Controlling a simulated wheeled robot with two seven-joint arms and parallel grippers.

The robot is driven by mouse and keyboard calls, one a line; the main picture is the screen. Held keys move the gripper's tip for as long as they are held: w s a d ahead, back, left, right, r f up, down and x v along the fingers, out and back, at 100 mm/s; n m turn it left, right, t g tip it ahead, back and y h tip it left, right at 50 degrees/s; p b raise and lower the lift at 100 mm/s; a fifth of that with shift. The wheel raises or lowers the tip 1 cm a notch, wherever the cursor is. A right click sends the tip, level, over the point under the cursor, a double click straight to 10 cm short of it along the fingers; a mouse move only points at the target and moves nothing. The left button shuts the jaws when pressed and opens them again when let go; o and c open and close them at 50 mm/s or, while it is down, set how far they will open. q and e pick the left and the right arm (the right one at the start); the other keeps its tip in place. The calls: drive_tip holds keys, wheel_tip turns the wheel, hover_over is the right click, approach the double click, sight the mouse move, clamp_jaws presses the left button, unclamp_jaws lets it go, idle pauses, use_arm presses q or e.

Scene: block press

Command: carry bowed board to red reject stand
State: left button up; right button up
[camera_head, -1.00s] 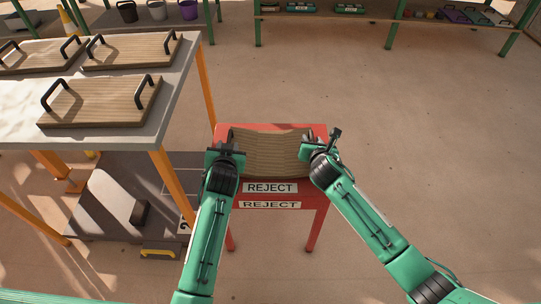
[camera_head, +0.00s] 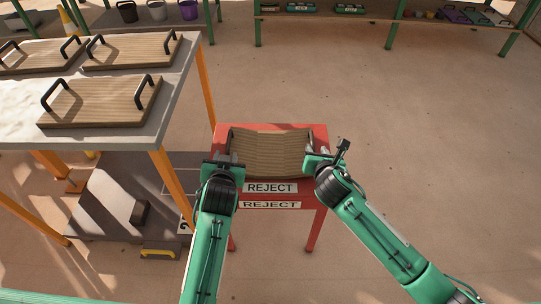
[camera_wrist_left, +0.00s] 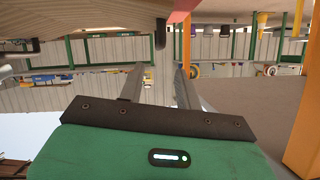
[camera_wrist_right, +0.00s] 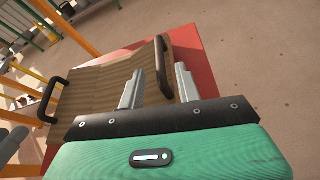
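The bowed board (camera_head: 270,153) is brown and curved, with dark handles at its ends. It lies on top of the red reject stand (camera_head: 318,131), and the right wrist view also shows it (camera_wrist_right: 115,80). My left gripper (camera_head: 222,160) is at the board's left end; in the left wrist view its fingers (camera_wrist_left: 157,80) are apart with nothing clamped. My right gripper (camera_head: 315,158) is at the right end. In the right wrist view its fingers (camera_wrist_right: 160,72) are apart, close to the dark handle (camera_wrist_right: 163,60), not closed on it.
A pale table (camera_head: 185,85) at the left holds several flat boards with black handles. A dark low platform (camera_head: 110,190) with a yellow handle is below it. The floor right of the stand is open. Shelves (camera_head: 375,17) stand at the back.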

drive_tip(key=shift+v, duration=2.6)
